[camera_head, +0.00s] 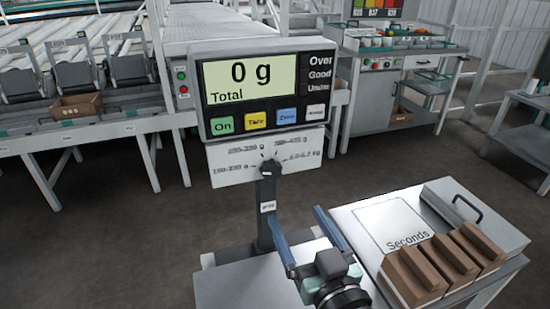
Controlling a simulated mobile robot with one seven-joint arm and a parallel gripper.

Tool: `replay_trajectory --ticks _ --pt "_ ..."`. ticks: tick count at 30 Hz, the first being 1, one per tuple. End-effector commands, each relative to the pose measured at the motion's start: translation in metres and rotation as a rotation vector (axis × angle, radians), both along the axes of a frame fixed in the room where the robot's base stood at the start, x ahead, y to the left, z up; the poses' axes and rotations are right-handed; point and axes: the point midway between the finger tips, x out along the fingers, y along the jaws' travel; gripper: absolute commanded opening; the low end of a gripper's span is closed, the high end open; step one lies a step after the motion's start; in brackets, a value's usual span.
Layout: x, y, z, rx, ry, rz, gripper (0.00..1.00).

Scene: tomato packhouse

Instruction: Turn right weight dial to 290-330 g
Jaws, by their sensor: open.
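A weighing scale's display head (264,88) stands on a post and reads "0 g Total". Below it a white panel (228,176) carries one small dark dial (270,167), the only weight dial I see. Small range labels fan out around the dial; they are blurred, and I cannot tell for sure which one its pointer faces. My gripper (296,217) has two blue fingers spread apart, with nothing between them. It is below and right of the dial, in front of the scale's post, apart from the dial.
The scale's flat platform (225,285) lies below my gripper. At right a table (505,237) holds a sheet marked "Seconds" (385,215) and several brown cartons (412,275). Conveyor lines stand behind at left, a work cart (375,103) behind at right. Floor between is clear.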

Motion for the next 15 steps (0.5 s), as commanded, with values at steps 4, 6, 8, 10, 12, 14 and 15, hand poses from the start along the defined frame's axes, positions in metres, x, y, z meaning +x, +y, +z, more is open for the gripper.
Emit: replay_trajectory --ticks 4,6,8,10,12,14,15 --pt "0.014 0.005 0.0 0.0 0.0 0.003 0.85" --pt "0.025 0.009 0.001 -0.001 -0.001 0.003 0.85" --pt "0.038 0.013 0.001 -0.002 -0.002 0.003 0.85" --pt "0.052 0.018 0.001 -0.002 -0.002 0.005 0.85" --pt "0.066 0.022 0.001 -0.002 -0.002 0.003 0.85" --pt "0.078 0.026 0.001 -0.003 -0.002 0.002 0.85" --pt "0.085 0.028 0.001 -0.002 -0.002 0.003 0.85"
